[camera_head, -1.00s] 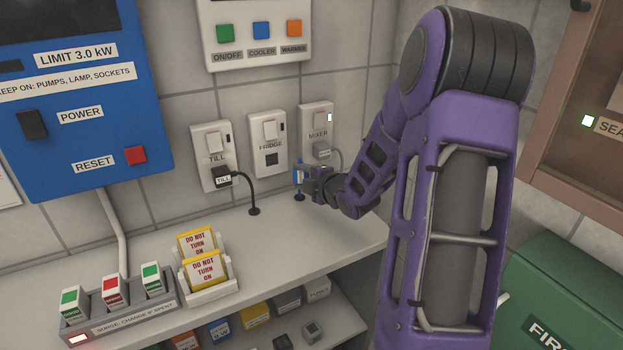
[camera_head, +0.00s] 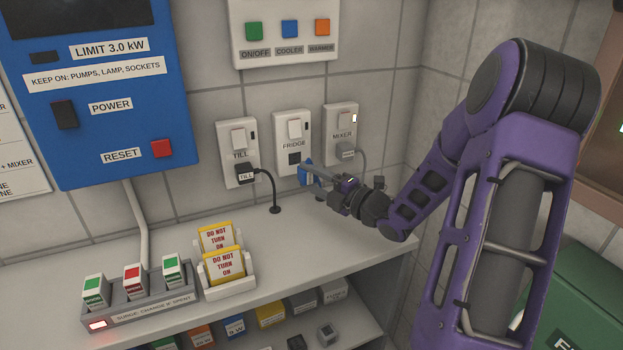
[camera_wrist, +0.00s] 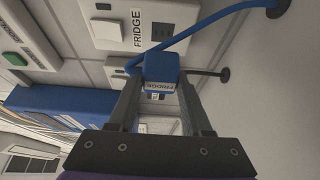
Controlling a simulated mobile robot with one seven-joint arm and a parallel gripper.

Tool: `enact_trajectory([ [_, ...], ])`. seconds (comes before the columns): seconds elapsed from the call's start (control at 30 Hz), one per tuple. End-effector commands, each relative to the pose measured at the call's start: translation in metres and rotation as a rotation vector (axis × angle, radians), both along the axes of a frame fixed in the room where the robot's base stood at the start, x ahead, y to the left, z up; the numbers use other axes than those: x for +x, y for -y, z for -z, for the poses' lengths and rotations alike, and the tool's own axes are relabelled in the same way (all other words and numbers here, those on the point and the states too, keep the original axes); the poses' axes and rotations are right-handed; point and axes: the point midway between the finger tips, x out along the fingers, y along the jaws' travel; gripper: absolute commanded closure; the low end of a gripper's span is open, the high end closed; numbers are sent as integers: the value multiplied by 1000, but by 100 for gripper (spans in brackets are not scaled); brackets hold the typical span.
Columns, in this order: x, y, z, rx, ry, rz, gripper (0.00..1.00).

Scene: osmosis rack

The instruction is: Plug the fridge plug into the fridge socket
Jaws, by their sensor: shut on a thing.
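My gripper (camera_head: 322,175) is shut on the blue fridge plug (camera_head: 304,174), holding it just in front of and slightly below the fridge socket (camera_head: 294,158), apart from it as far as I can tell. In the wrist view, the plug (camera_wrist: 161,70) sits between my fingers (camera_wrist: 161,105), with a label reading FRIDGE and a blue cord running up to the right. The fridge socket plate (camera_wrist: 130,22) shows beyond it, its label visible; the plug and cord hide part of the plate.
The till socket (camera_head: 238,150) on the left holds a black plug with a cord. The mixer socket (camera_head: 342,130) on the right holds a grey plug, close to my gripper. Below are a shelf with a fuse tray (camera_head: 150,308) and yellow DO NOT TURN ON tags (camera_head: 224,268).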

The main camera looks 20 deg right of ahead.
Motion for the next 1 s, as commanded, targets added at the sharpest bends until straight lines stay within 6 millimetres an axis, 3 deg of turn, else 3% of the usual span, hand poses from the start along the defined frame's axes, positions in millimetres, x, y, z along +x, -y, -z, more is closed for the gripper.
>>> enact_trajectory([
  [0.5, 45, -2, -1, 1, 2, 0, 100],
  [1.0, 54, -2, 0, 0, 1, 1, 100],
])
